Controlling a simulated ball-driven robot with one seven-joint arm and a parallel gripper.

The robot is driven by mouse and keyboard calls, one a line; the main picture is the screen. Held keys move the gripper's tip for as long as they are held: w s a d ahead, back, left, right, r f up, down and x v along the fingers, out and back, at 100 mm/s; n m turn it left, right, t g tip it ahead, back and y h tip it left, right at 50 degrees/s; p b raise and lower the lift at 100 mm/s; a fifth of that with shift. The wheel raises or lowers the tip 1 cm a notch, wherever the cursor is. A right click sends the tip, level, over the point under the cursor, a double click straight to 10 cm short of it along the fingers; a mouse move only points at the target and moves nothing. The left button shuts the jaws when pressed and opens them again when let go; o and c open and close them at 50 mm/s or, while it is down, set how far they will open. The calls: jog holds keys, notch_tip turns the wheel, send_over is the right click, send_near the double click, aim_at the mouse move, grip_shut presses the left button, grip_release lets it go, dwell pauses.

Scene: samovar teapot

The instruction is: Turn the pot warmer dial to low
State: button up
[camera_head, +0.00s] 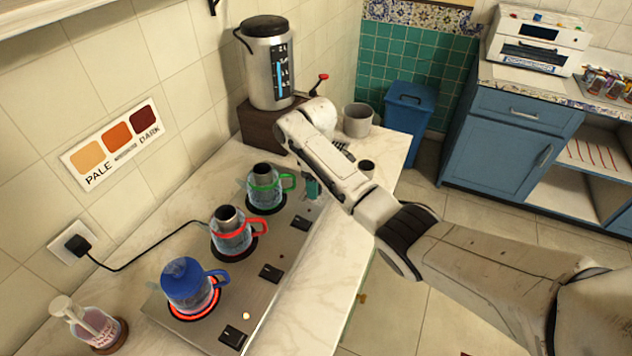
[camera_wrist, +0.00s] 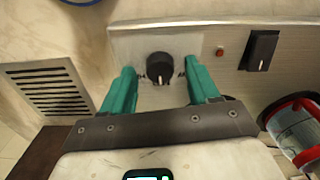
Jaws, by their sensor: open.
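The pot warmer (camera_head: 205,331) is a long metal plate on the counter, and its panel (camera_wrist: 130,35) fills the top of the wrist view. The dial (camera_wrist: 160,68) is a round black knob with a pale mark toward the bottom of the wrist view. My gripper (camera_wrist: 161,69) is open, with one teal finger on each side of the dial and gaps showing between. In the head view only a teal bit of my gripper (camera_head: 312,187) shows at the warmer's far end, and my arm hides the dial.
A blue pot (camera_head: 188,283), a red-handled pot (camera_head: 231,238) and a green-handled pot (camera_head: 263,186) stand on the warmer. Black switches (camera_head: 270,273) line its front. A red light (camera_wrist: 220,52) and a switch (camera_wrist: 260,50) are right of the dial. An urn (camera_head: 262,60) stands behind.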

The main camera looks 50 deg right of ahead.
jog(key=shift+f, duration=0.25)
jog(key=c, duration=1)
